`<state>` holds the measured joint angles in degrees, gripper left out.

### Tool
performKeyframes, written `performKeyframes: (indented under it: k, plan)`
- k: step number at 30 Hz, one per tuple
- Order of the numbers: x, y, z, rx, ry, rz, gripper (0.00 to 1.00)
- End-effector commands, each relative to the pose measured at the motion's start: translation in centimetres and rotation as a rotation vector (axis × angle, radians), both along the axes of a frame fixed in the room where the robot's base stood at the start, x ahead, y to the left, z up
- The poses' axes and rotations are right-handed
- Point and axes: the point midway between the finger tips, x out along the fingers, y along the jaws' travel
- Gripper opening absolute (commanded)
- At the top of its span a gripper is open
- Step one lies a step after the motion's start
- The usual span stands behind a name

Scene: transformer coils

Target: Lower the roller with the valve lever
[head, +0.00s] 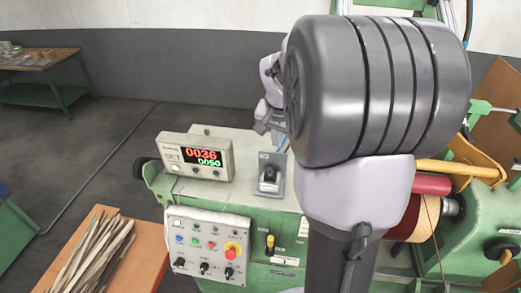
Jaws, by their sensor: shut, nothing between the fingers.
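A small black-knobbed control (269,173) stands on a grey bracket on top of the green machine (240,148). A short yellow-and-black lever (270,243) sits on the machine's front face. I cannot tell for certain which is the valve lever. A yellow roller-like bar (445,167) lies at the right, above a red cylinder (432,184); my arm covers part of both. My gripper (264,127) shows only in part behind my large arm joint. It is shut and empty, above and apart from the black-knobbed control.
A display box (195,156) reads 0036 over 0050. A button panel (207,243) with a red knob is on the machine's front. A wooden table (125,245) with strips stands front left. Another table (40,60) is far left.

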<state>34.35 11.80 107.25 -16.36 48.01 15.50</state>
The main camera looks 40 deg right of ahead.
Motion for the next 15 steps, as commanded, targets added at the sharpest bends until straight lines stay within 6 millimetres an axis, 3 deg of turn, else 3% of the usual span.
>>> performKeyframes:
  k: [6,15]
  plan:
    - [0.8,-0.4,-4.0,0.001,0.001,0.001,0.0]
    - [-0.5,2.1,-5.7,0.002,-0.001,0.002,0.0]
